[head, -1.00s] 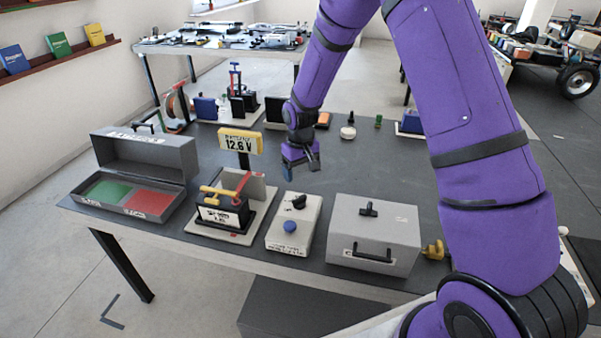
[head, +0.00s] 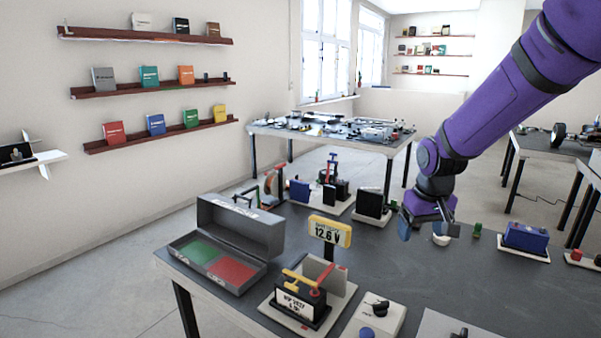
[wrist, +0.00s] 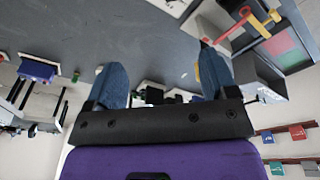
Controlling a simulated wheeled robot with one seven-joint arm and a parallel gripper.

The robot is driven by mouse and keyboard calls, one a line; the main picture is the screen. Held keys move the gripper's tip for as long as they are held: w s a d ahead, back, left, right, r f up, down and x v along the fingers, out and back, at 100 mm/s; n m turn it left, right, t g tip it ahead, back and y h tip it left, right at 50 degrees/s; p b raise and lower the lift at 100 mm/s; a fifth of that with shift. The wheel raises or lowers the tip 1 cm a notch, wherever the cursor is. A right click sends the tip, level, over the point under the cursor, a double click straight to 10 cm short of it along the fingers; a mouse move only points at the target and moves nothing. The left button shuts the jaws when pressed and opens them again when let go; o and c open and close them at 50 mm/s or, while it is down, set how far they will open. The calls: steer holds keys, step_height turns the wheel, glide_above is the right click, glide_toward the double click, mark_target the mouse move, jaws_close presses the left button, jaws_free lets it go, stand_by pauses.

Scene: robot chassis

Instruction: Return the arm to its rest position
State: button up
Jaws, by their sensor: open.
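My purple arm enters the head view from the upper right and ends in my gripper (head: 428,228). The gripper hangs above the dark table (head: 400,275), with its two blue-tipped fingers apart and nothing between them. A white round item (head: 441,238) shows just below and beside the fingers; whether they touch it cannot be told. In the wrist view the gripper (wrist: 160,78) also has its fingers spread wide, with bare table showing past them.
On the table are an open grey case (head: 262,232), a yellow 12.6 V display (head: 330,232), a battery with a yellow-and-red clamp (head: 300,302), a white block with a knob (head: 372,318) and a blue box (head: 525,236).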

steer(key=s+d+r+t, duration=0.2)
steer(key=s+r, duration=1)
steer(key=s, duration=0.1)
steer(key=s+d+r+m+t, duration=0.1)
steer(key=s+r, duration=0.1)
steer(key=s, duration=1.2)
steer(key=shift+d+r+m, duration=0.3)
steer(key=shift+d+r, duration=0.05)
steer(key=shift+r, duration=0.05)
